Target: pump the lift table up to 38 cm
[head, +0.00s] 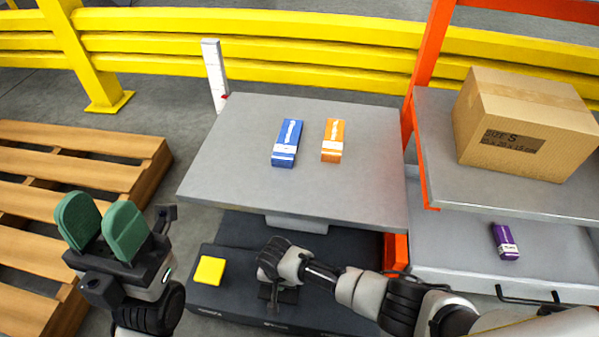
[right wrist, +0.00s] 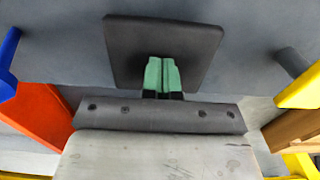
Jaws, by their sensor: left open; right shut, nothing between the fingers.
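The lift table's grey top (head: 240,165) is level in the middle of the head view, above a dark base (head: 235,312). A white upright scale (head: 214,72) stands behind its left corner, with a red mark low on it; its figures are too small to read. My left gripper (head: 103,226) is open and empty, left of the table. My right gripper is low over the base, its fingers hidden by my wrist in the head view. In the right wrist view its green fingers (right wrist: 161,72) are shut and empty over a dark square plate (right wrist: 190,40); contact cannot be told.
A blue box (head: 287,143) and an orange box (head: 333,140) lie on the table top. A yellow pad (head: 209,271) sits on the base. A rack with a carton (head: 525,120) and a purple box (head: 505,242) stands right. A pallet (head: 85,142) lies left; a yellow barrier (head: 260,43) runs behind.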

